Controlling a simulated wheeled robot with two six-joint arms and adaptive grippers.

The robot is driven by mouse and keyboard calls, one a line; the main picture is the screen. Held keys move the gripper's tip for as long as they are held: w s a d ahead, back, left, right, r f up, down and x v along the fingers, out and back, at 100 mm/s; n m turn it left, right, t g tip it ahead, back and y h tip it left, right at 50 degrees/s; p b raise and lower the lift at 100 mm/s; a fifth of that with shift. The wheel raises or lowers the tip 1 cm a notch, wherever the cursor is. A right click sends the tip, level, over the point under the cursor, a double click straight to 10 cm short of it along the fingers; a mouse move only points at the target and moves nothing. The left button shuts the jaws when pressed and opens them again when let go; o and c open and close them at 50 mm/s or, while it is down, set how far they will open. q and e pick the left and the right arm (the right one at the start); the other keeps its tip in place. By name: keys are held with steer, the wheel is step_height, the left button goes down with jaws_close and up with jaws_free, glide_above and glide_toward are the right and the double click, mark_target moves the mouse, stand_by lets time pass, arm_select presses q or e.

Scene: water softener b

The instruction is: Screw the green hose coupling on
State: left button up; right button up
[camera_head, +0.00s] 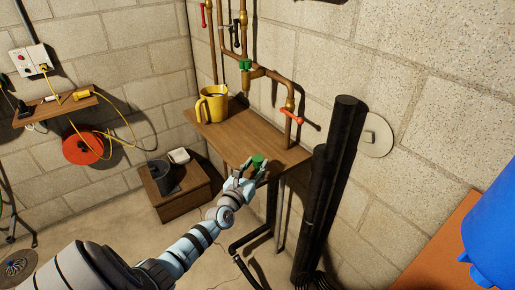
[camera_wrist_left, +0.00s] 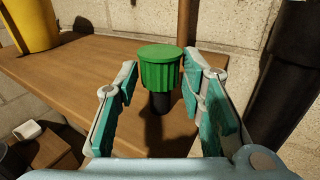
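The green hose coupling (camera_head: 257,161) is upright near the front edge of the wooden shelf (camera_head: 238,135). In the left wrist view the coupling (camera_wrist_left: 160,68) is a ribbed green cap with a short black part below it. My left gripper (camera_head: 250,171) is open at the shelf's front edge. Its fingers stand on either side of the coupling, with gaps visible in the wrist view; I cannot tell whether the coupling is fully between them. A brass outlet (camera_head: 254,73) with a green part (camera_head: 246,64) is on the copper pipework above the shelf. My right gripper is not in view.
A yellow mug (camera_head: 212,104) stands at the shelf's back left. A red-handled valve (camera_head: 291,116) hangs low over the shelf's right side. Thick black pipes (camera_head: 335,170) rise close to the shelf's right end. A blue container (camera_head: 492,232) is at far right.

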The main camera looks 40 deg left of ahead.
arm_select(q)
steer(key=shift+s+r, duration=0.1)
steer(key=shift+r, duration=0.05)
jaws_close()
step_height(320, 180, up, 8)
steer(key=p, duration=0.7)
steer(key=shift+f, duration=0.25)
